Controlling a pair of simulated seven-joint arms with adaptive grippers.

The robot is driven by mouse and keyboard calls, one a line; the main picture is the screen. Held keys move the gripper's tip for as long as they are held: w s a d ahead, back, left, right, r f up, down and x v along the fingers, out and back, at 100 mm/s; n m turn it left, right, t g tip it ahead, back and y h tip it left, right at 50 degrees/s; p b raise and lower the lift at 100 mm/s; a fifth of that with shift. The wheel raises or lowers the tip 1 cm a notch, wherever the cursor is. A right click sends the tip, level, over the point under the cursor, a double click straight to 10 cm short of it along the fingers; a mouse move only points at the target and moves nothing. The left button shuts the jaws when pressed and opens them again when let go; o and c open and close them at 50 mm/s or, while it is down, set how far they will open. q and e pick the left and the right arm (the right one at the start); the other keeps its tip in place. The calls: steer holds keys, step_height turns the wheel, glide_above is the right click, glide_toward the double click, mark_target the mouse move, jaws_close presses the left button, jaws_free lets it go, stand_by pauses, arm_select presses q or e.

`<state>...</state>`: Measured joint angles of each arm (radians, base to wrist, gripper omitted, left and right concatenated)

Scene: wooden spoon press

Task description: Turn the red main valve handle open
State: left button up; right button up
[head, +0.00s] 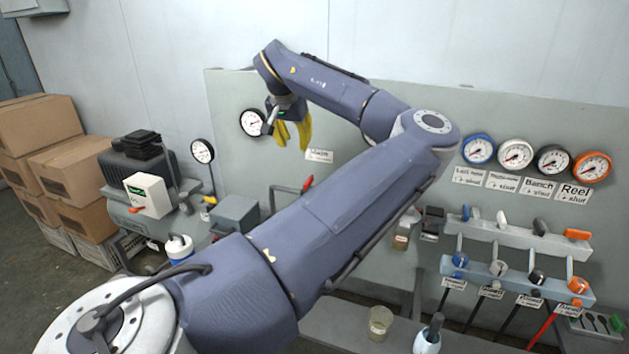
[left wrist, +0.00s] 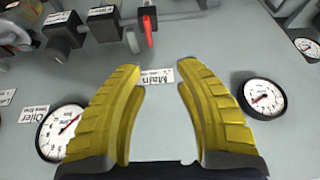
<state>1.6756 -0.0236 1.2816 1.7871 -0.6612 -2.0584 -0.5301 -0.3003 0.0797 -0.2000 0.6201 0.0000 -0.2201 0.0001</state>
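The red main valve handle (head: 307,185) sits on a pipe at the lower middle of the grey panel. It also shows at the top of the left wrist view (left wrist: 149,31), beside a grey-handled fitting. My left gripper (head: 292,142), with yellow fingers, is in front of the panel, above the handle and just left of the "Main" label (head: 319,155). In the left wrist view its two fingers (left wrist: 160,70) are spread apart with nothing between them. The gripper is apart from the handle. My right gripper is in neither view.
A gauge (head: 253,123) is on the panel near my gripper. At right are several colored gauges (head: 515,154) above rows of small valves (head: 517,235). A compressor (head: 140,165) and cardboard boxes (head: 70,180) stand at left. A glass jar (head: 380,322) is at the front.

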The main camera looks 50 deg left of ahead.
arm_select(q)
steer(key=d, duration=0.2)
glide_toward(308, 179)
steer(key=x, duration=1)
steer(key=shift+f, duration=0.1)
jaws_close()
stand_by(0.3)
